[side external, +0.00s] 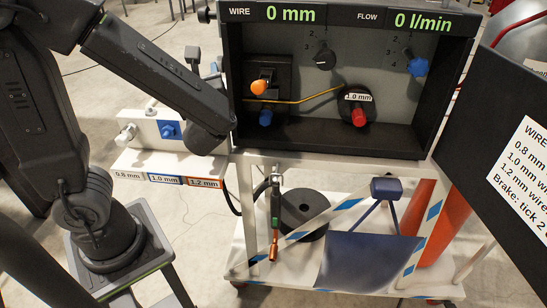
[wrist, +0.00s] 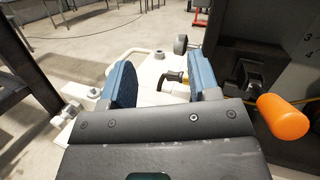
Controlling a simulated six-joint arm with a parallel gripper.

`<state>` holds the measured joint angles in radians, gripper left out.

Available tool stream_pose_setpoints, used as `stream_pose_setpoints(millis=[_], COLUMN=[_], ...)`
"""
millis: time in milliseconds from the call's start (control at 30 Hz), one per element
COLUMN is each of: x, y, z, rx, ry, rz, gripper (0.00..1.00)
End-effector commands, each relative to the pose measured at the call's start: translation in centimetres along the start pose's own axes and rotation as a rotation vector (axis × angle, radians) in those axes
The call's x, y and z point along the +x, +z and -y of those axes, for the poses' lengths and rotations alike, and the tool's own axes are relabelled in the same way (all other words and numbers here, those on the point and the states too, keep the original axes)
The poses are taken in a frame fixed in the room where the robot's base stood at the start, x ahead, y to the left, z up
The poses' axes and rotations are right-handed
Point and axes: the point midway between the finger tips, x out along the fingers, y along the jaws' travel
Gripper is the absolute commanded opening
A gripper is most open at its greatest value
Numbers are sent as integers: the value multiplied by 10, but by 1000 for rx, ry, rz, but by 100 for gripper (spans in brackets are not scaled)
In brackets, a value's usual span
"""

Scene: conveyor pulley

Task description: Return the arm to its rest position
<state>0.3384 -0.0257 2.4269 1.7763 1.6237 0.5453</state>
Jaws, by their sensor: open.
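My gripper (wrist: 162,85) shows in the wrist view with its two blue jaws spread apart and nothing between them. It is over the white shelf (wrist: 135,62) on the left side of the machine. In the side view my arm reaches from the left toward the left wall of the open cabinet, and my gripper is mostly hidden behind its last link. An orange knob (side external: 260,87) inside the cabinet also shows close to the right of my gripper in the wrist view (wrist: 283,117).
The cabinet (side external: 340,150) holds a wire, a red knob (side external: 359,117) and blue knobs. Its displays read 0 mm and 0 l/min. A dark door (side external: 495,150) stands open at right. The shelf carries labels 0.8, 1.0 and 1.2 mm. A torch (side external: 274,220) hangs below.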

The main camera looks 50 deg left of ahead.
Motion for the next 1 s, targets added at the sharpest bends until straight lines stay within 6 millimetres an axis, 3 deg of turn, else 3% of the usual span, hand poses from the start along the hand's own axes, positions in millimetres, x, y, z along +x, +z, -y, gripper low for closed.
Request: stream_pose_setpoints(millis=[33, 133, 233, 333, 467, 633, 800, 1000], x=[0, -12, -34, -62, -101, -140, -157, -162], y=[-4, -18, -31, -41, -46, -30, -8, 3], z=[-22, -56, -78, -88, -80, -50, -24, -14], rx=[-78, -246, -444, -666, -984, -1396, -1671, -1767], ry=[104, 303, 498, 689, 929, 1203, 1377, 1444], rz=[-85, -258, -421, -575, -761, -966, -1092, -1137], gripper=[56, 56, 56, 56, 56, 56, 56, 56])
